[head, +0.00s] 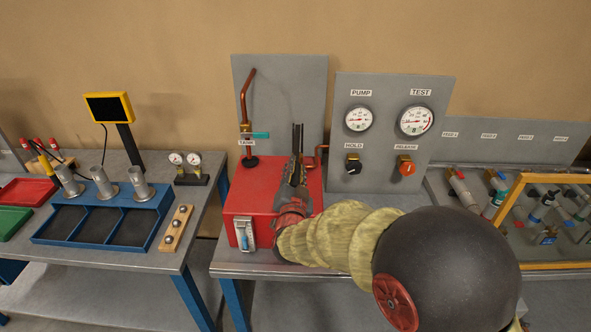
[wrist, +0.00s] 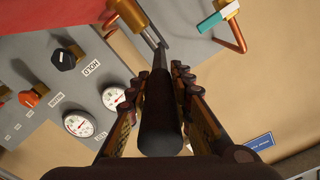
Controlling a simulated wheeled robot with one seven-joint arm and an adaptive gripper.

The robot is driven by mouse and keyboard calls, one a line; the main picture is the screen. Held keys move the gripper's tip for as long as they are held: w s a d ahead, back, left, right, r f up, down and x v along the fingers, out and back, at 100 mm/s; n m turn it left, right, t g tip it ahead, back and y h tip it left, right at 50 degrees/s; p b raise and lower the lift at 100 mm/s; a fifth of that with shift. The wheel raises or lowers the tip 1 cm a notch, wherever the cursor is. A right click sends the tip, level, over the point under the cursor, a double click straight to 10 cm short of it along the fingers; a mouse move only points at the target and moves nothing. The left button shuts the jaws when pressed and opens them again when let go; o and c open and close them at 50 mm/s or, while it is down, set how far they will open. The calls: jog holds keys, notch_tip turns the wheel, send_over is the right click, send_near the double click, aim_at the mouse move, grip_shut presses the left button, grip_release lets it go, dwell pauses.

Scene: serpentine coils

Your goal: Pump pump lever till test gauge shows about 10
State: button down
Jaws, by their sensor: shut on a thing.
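The pump lever (head: 298,135) is a dark bar rising from the red pump box (head: 250,180). My gripper (head: 296,172) is shut around its dark grip. In the wrist view the lever (wrist: 160,120) runs between the two fingers (wrist: 158,88). The round white TEST gauge (head: 417,120) is on the grey panel, to the right of the PUMP gauge (head: 358,119). Both gauges also show in the wrist view, TEST (wrist: 78,122) and PUMP (wrist: 112,97). Their needles are too small to read surely. My arm hides part of the box.
Below the gauges are a black HOLD knob (head: 353,165) and an orange-red RELEASE knob (head: 406,166). A copper pipe with a teal-handled valve (head: 260,135) stands left of the lever. A blue tray (head: 60,222) is on the left bench. A yellow-framed case (head: 515,220) stands right.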

aim_at(294, 181)
dwell(0.5)
jog(key=r+p, duration=0.2)
jog(key=r+g+p, duration=0.1)
jog(key=r+p, duration=0.1)
jog(key=shift+w+g+p, duration=0.2)
jog(key=shift+g+p, duration=0.1)
jog(key=shift+p, duration=0.1)
jog(key=c, duration=1.9)
grip_release()
jog(key=o, duration=0.3)
jog(key=shift+f, duration=0.2)
jog(key=shift+s, duration=0.15)
jog(key=s, duration=0.4)
jog(key=s+r, duration=0.1)
jog(key=s, duration=0.6)
jog(key=shift+s+a+r, duration=0.2)
jog(key=shift+s+r, duration=0.15)
jog(key=shift+r, duration=0.05)
